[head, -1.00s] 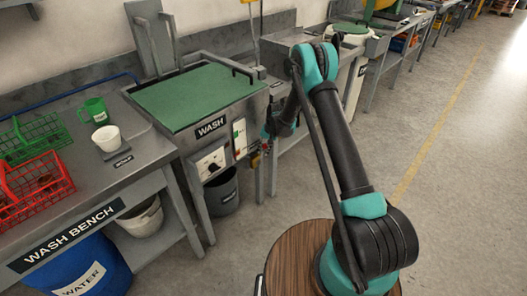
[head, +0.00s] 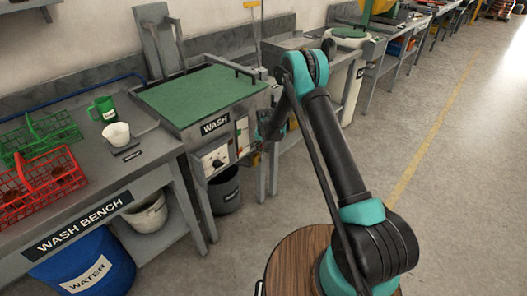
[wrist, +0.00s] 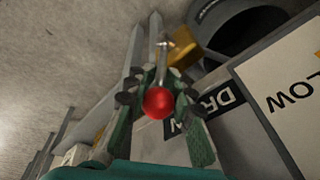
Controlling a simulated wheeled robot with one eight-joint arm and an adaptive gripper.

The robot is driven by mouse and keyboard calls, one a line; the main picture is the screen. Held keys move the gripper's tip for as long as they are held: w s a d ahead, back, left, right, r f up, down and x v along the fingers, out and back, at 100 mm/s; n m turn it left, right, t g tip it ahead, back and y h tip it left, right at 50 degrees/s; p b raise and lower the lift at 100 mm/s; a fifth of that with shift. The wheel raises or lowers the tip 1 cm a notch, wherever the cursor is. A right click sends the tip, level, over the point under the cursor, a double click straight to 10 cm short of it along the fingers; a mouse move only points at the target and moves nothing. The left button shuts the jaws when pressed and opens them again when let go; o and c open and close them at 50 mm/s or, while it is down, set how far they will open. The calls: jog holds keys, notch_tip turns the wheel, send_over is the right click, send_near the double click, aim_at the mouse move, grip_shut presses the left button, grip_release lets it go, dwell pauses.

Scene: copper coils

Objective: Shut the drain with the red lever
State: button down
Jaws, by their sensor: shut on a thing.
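The red ball knob (wrist: 158,104) of the drain lever sits between the fingers of my gripper (wrist: 159,92) in the wrist view. My gripper is shut on it. A thin metal lever arm (wrist: 163,62) runs from the knob toward a brass-coloured valve body (wrist: 196,46). A partly covered dark label (wrist: 214,107) beside it shows "DR". In the head view my gripper (head: 264,127) is at the right side of the wash tank (head: 198,98). The knob is hidden there, and a bit of yellow valve (head: 255,159) shows below.
A dark bucket (head: 225,190) stands under the tank. Open floor (head: 455,200) lies at right.

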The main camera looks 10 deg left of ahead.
jog(key=shift+s+a+r+t+h, duration=0.1)
jog(key=shift+s+a+t+h, duration=0.5)
jog(key=shift+t, duration=0.4)
jog(key=shift+d, duration=0.1)
jog(key=c, duration=1.5)
grip_release()
jog(key=v, duration=1.2)
